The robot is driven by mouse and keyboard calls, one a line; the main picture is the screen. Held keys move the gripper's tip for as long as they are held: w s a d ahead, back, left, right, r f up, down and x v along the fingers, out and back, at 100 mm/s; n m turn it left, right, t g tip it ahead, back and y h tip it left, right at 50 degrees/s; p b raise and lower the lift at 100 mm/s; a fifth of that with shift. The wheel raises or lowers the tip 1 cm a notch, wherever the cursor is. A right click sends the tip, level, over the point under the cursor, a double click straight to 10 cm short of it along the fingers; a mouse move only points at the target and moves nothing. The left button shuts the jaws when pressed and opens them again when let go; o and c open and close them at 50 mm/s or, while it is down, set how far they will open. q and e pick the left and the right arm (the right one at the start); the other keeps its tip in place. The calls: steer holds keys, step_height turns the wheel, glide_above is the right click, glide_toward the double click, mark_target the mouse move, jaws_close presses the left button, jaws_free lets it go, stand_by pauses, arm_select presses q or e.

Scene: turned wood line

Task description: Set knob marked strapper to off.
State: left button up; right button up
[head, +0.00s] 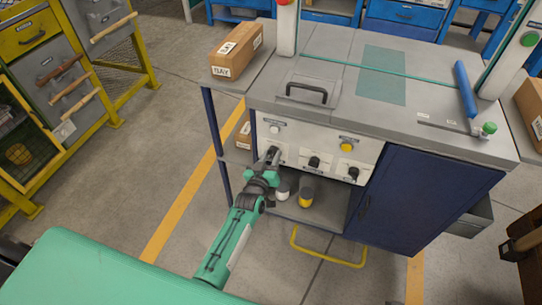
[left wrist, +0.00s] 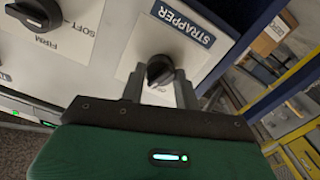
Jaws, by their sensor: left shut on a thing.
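The strapper knob (left wrist: 160,70) is a round black knob with a raised grip, on a white plate below a dark label reading STRAPPER (left wrist: 184,23) in the left wrist view. My left gripper (head: 271,155) is at the left end of the machine's front panel (head: 292,150). In the left wrist view its fingers (left wrist: 160,87) lie on either side of the strapper knob and are shut on it. The gripper largely hides this knob in the head view. The knob's position words cannot be read. My right gripper is not in view.
Another black knob (left wrist: 36,12), marked FIRM and SOFT, is beside it. The panel also has a white button (head: 274,129) and a yellow button (head: 347,147). Jars (head: 306,196) stand on the shelf below. A yellow rail (head: 325,259) projects low in front.

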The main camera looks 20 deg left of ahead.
arm_select(q)
steer(key=n, duration=0.2)
steer(key=shift+n+p, duration=0.35)
steer(key=shift+n, duration=0.85)
steer(key=n, duration=0.3)
steer(key=shift+f, duration=0.1)
steer(key=shift+n, duration=1.1)
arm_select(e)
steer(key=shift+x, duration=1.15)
arm_select(q)
steer(key=shift+n, duration=0.3)
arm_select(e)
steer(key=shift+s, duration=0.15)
arm_select(q)
steer(key=o, duration=1)
steer(key=shift+s, duration=0.15)
